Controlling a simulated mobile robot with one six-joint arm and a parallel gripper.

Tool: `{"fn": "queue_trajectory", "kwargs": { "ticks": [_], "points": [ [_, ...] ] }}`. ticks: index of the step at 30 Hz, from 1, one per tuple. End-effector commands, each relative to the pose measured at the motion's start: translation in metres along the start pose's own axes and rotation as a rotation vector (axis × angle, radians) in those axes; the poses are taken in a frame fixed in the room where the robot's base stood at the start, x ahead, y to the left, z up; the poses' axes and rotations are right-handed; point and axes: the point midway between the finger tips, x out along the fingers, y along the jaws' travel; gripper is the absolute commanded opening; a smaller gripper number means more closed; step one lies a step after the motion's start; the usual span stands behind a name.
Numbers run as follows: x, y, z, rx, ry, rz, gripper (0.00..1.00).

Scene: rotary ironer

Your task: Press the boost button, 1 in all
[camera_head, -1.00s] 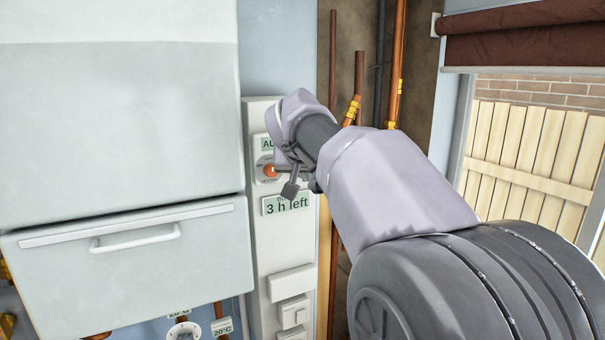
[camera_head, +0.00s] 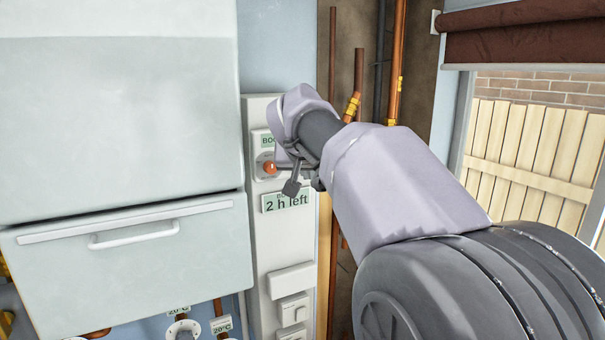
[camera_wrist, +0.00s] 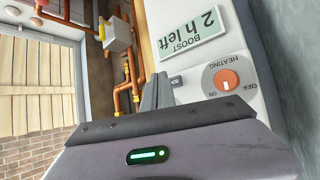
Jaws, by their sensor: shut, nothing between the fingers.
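A white control panel (camera_head: 262,255) stands in the middle of the head view. Its display (camera_head: 287,202) reads "2 h left"; in the wrist view the same display (camera_wrist: 192,35) reads "BOOST 2 h left", upside down. A small upper label (camera_head: 268,140) starts with "BOO". An orange heating dial (camera_head: 269,169) sits between them; it also shows in the wrist view (camera_wrist: 226,80). My gripper (camera_head: 291,188) is shut and empty, close before the panel. In the wrist view its finger (camera_wrist: 158,92) covers the spot beside a small, partly hidden label (camera_wrist: 177,82). The boost button cannot be made out; contact is unclear.
A large pale cabinet with a handled drawer (camera_head: 130,240) stands left of the panel. Copper pipes (camera_head: 396,60) run up the wall to the right. White switches (camera_head: 293,310) are lower on the panel. A window (camera_head: 535,150) is at the far right.

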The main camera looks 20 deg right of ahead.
Motion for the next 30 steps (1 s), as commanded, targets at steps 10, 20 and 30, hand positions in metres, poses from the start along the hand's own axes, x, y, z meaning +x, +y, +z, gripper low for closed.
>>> {"fn": "queue_trajectory", "kwargs": {
  "ticks": [10,20,30],
  "points": [
    [-0.003,0.002,0.002,0.001,0.001,0.000,0.00],
    [-0.023,0.018,0.019,0.002,0.001,0.000,0.00],
    [-0.037,0.027,0.028,0.001,0.000,0.000,0.00]
  ]
}}
